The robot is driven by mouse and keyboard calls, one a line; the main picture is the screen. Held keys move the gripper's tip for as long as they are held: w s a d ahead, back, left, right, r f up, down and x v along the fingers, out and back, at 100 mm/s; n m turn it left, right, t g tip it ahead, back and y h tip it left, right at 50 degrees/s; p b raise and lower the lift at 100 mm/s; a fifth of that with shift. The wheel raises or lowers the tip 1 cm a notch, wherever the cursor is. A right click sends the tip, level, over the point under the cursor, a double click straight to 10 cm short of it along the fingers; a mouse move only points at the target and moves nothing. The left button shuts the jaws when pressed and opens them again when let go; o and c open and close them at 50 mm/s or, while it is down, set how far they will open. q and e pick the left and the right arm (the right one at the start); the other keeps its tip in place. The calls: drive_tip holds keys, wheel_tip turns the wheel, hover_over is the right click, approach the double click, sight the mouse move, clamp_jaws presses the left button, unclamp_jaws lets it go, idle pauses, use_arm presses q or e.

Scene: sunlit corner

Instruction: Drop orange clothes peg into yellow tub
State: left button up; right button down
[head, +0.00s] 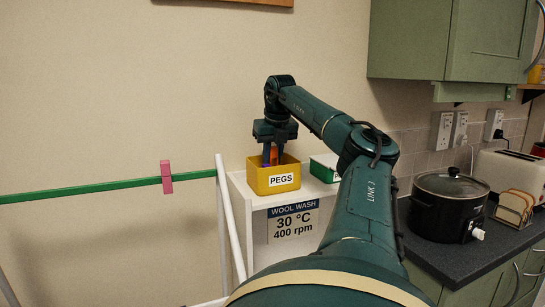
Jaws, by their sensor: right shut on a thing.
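The yellow tub (275,181), labelled PEGS, stands on top of the white unit at the middle of the head view. My right gripper (272,158) points down at the tub's opening, with its fingertips at about rim height. It is shut on the orange clothes peg (273,155), which shows between the fingers. The peg's lower end is hidden by the tub's front wall. A purple item shows beside it at the rim. I cannot tell whether the peg touches anything in the tub. My left gripper is not in view.
A pink peg (166,177) sits on a green line (100,188) at left. A green box (325,168) stands right of the tub, partly behind my arm. A slow cooker (447,205), toast rack (515,208) and toaster (508,168) stand on the right counter.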

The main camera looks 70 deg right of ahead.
drive_tip(key=shift+f, duration=0.4)
drive_tip(key=shift+f+b, duration=0.1)
drive_tip(key=shift+b, duration=0.2)
drive_tip(key=c, duration=1.3)
unclamp_jaws()
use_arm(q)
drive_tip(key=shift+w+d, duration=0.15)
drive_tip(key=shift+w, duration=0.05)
use_arm(e)
drive_tip(key=shift+o, duration=0.2)
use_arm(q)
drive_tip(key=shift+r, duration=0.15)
use_arm(e)
drive_tip(key=shift+r+p, duration=0.5)
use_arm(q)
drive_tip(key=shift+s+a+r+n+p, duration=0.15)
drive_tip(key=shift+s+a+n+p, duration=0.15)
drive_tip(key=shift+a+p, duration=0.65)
use_arm(e)
drive_tip(key=v, duration=1.2)
drive_tip(key=shift+r, duration=0.15)
